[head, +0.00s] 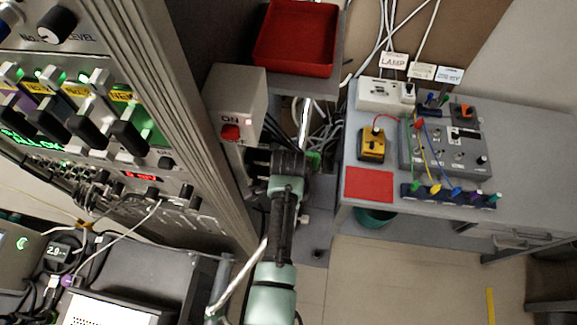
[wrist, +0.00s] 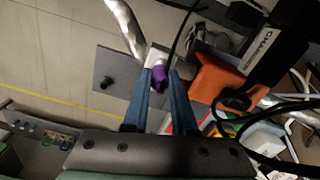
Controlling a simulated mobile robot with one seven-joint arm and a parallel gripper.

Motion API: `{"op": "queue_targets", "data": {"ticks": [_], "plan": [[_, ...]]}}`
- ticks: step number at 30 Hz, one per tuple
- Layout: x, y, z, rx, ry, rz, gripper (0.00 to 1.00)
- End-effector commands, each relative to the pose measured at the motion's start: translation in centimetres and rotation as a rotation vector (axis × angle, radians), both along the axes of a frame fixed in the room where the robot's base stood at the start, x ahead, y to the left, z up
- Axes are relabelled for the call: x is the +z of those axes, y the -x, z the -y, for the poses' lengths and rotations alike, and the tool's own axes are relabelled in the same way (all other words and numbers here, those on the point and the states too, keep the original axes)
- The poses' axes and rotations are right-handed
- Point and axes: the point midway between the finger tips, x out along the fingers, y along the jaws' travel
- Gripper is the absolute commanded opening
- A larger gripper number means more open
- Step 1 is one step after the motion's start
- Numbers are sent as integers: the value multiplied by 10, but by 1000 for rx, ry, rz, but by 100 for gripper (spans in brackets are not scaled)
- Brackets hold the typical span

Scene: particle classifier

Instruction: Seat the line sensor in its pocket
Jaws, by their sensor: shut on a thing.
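My gripper (wrist: 162,80) has its two blue fingers closed around a small purple piece with a pale block (wrist: 155,57) at its far end. I take this held piece to be the line sensor; its far side is hidden. In the head view my gripper (head: 284,160) is right of the tall rack, below the red tray and left of the bench. The held piece cannot be made out clearly there. I cannot tell the sensor's pocket in either view.
The tall rack (head: 190,100) and a grey switch box (head: 236,100) stand close on the left. A red tray (head: 295,38) is above. Loose cables (head: 330,125) hang behind my gripper. The bench (head: 530,150) on the right holds instruments and a red mat (head: 369,184).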

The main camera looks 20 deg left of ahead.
Motion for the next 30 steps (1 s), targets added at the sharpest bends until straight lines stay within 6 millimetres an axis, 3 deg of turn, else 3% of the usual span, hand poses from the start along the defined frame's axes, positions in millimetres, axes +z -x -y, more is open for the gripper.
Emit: {"op": "queue_targets", "data": {"ticks": [1,2,6,8,20,25,30], "plan": [[-3,0,0,0,0,0,0],[-2,0,0,0,0,0,27],[-2,0,0,0,1,-1,52],[-2,0,0,0,1,-1,60],[4,0,0,0,0,0,60],[26,0,0,0,-2,3,60],[60,-1,0,0,-2,6,60]]}}
